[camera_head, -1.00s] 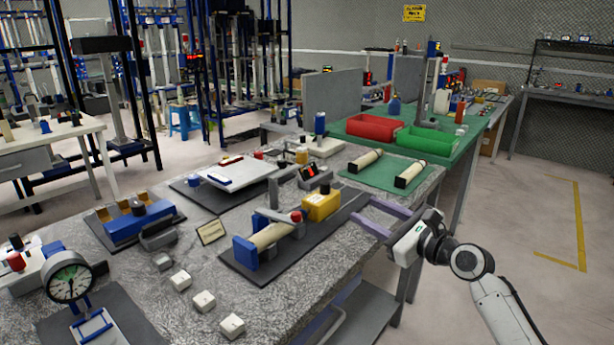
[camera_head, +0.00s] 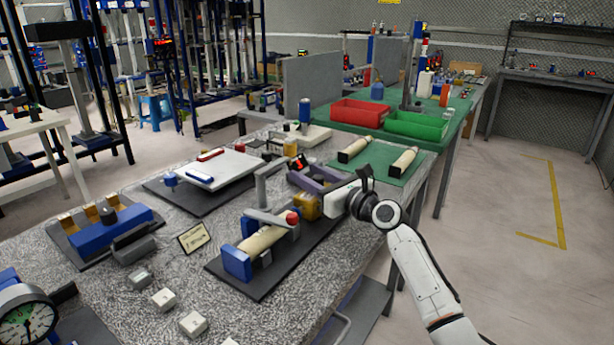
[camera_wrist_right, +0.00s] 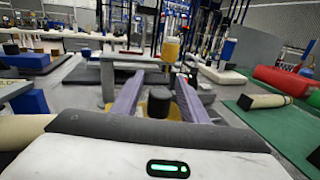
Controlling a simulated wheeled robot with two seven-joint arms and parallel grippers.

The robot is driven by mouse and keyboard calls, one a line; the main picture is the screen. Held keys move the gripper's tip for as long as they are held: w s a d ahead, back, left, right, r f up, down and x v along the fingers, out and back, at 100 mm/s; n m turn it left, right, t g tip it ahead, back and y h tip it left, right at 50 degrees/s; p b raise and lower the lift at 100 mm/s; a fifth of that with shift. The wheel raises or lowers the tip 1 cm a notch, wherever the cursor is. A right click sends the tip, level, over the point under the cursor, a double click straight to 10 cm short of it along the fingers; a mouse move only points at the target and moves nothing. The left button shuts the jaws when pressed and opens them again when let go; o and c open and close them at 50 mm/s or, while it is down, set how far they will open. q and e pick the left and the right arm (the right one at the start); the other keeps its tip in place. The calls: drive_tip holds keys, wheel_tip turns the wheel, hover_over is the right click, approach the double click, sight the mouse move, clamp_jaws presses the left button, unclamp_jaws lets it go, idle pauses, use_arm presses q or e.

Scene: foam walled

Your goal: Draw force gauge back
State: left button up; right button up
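The yellow force gauge (camera_head: 306,208) sits on the dark base plate (camera_head: 275,277), at the far end of a fixture holding a cream cylinder (camera_head: 264,238). My right gripper (camera_head: 304,172) is open, its two purple fingers reaching over the gauge from the right. In the right wrist view, the gauge's black knob (camera_wrist_right: 158,104) stands between the spread fingers (camera_wrist_right: 158,92), with a gap seen on both sides. Part of the yellow body shows around the knob. The fingers and hand hide much of the gauge in the head view. My left gripper is not in view.
A grey post (camera_head: 262,190) stands beside the fixture. A small display unit (camera_head: 298,162) is close behind the fingers. A green mat (camera_head: 378,170) with two cream cylinders lies beyond. Red (camera_head: 360,112) and green (camera_head: 415,125) bins stand farther back. Floor at right is clear.

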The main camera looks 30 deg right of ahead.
drive_tip(key=shift+w, duration=0.5)
drive_tip(key=shift+c, duration=0.5)
clamp_jaws()
drive_tip(key=d, duration=0.1)
drive_tip(key=w+d+b, duration=0.1)
drive_tip(key=d, duration=0.1)
drive_tip(key=w+d, duration=0.1)
drive_tip(key=shift+d, duration=0.25)
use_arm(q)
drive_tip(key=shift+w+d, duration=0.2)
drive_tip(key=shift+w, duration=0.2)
use_arm(e)
drive_tip(key=shift+d+r, duration=0.1)
drive_tip(key=shift+d, duration=0.1)
drive_tip(key=shift+s, duration=0.1)
drive_tip(key=shift+o, duration=0.5)
unclamp_jaws()
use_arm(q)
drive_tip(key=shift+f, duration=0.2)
